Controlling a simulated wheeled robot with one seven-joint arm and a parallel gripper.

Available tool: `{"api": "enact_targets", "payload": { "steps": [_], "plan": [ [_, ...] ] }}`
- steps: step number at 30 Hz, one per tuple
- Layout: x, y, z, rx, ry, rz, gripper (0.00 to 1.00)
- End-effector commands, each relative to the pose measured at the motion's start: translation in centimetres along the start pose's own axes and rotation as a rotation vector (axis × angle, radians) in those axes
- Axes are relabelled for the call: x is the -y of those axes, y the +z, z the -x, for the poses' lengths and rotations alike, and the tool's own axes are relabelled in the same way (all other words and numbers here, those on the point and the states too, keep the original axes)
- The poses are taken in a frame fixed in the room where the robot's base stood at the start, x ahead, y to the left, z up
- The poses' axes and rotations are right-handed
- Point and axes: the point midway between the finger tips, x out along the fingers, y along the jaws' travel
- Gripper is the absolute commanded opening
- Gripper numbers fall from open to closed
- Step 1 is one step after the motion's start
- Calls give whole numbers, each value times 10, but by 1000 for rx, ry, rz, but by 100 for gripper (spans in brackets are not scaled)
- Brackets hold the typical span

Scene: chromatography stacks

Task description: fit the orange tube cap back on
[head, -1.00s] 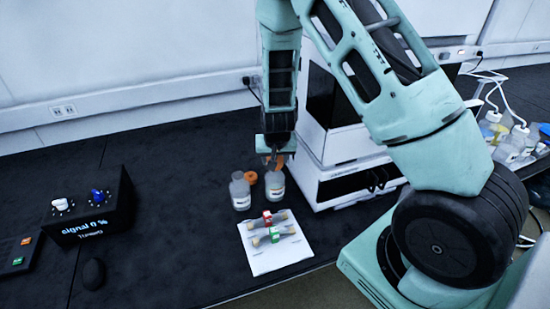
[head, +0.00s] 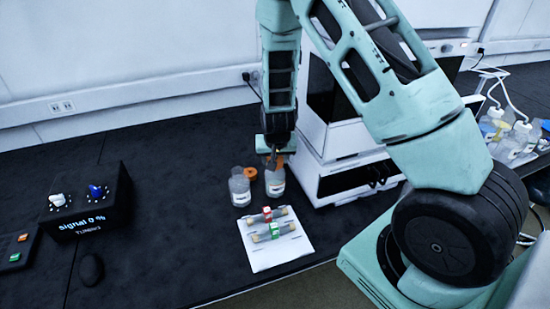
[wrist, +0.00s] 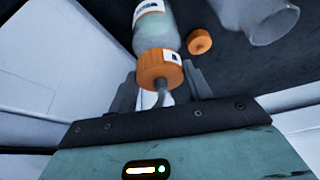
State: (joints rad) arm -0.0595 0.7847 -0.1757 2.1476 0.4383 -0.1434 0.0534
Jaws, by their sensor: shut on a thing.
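The orange tube cap (wrist: 159,70), with a grey curved tube (wrist: 164,98) coming off it, is between the fingers of my gripper (wrist: 160,86). My gripper (head: 274,154) is shut on it. The cap is at the mouth of the right-hand clear bottle (head: 275,181), which also shows in the wrist view (wrist: 157,30). Cap and bottle look lined up; whether the cap is fully seated I cannot tell. The bottle stands upright on the bench.
A second clear bottle (head: 240,188) stands just left, with a loose orange cap (head: 250,172) behind it; that cap lies beside the bottles in the wrist view. A white sheet (head: 262,262) with two small columns lies in front. A white instrument (head: 335,142) stands close on the right.

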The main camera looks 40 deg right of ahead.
Motion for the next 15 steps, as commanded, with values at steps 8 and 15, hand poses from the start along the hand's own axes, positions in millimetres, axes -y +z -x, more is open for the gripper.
{"api": "enact_targets", "payload": {
  "steps": [8,15],
  "plan": [
    [0,3,-7,-1,0,-1,26],
    [0,2,-6,-1,0,0,66]
  ]
}}
